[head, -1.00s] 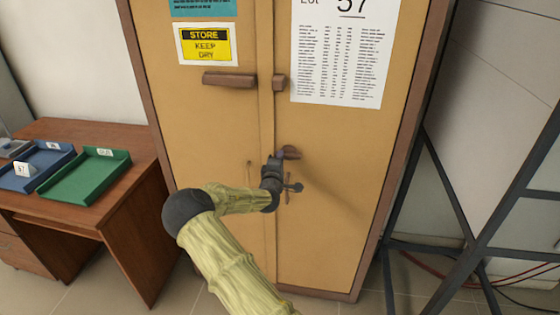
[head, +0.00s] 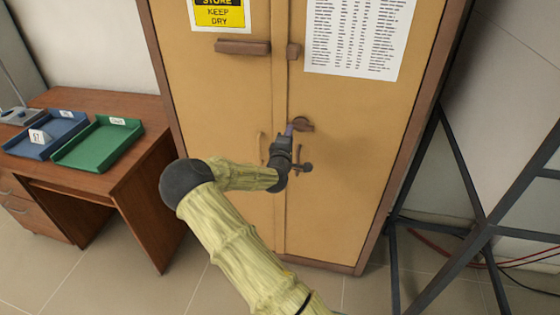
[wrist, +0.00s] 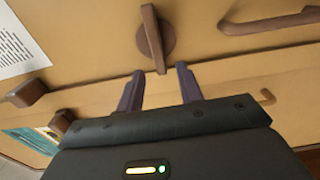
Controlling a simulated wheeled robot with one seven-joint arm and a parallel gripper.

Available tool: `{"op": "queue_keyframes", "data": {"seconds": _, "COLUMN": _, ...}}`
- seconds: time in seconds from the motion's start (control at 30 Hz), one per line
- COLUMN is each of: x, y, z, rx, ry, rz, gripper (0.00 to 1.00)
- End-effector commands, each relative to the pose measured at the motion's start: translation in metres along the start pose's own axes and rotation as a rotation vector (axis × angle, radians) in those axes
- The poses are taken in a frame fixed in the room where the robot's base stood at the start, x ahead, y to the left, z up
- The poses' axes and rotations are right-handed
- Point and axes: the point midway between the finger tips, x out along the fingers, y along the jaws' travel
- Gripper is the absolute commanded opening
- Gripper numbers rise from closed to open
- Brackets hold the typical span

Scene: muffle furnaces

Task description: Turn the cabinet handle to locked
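The tan two-door cabinet (head: 345,215) is shut. Its brown turn handle (head: 303,125) is on the right door, close to the seam. In the wrist view the turn handle (wrist: 152,38) is a bar on a round base. The bar lies roughly level across the door, one end pointing at my gripper. My gripper (wrist: 160,70) is open, its two dark fingers apart on either side of that end. I cannot tell whether they touch it. In the head view my gripper (head: 289,131) is just left of the handle, and my wrist hides part of the door behind it.
Curved door pulls sit below the handle, the right one (wrist: 270,22) near my fingers. A brown bar (head: 242,47) and a small block (head: 293,51) are higher up. A desk (head: 130,180) with blue and green trays stands left. A dark metal frame (head: 470,235) stands right.

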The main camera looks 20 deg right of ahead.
Motion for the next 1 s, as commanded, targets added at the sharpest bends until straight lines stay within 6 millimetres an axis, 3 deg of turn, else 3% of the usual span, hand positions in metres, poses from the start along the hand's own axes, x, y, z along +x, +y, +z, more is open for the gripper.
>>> {"op": "queue_keyframes", "data": {"seconds": 0.6, "x": -0.118, "y": -0.002, "z": -0.002, "rx": 0.000, "ry": 0.004, "rz": -0.001, "gripper": 0.36}}
{"op": "queue_keyframes", "data": {"seconds": 0.77, "x": -0.135, "y": -0.001, "z": -0.003, "rx": 0.000, "ry": 0.005, "rz": 0.000, "gripper": 0.36}}
{"op": "queue_keyframes", "data": {"seconds": 1.0, "x": -0.138, "y": 0.000, "z": -0.004, "rx": 0.001, "ry": 0.008, "rz": 0.001, "gripper": 0.36}}
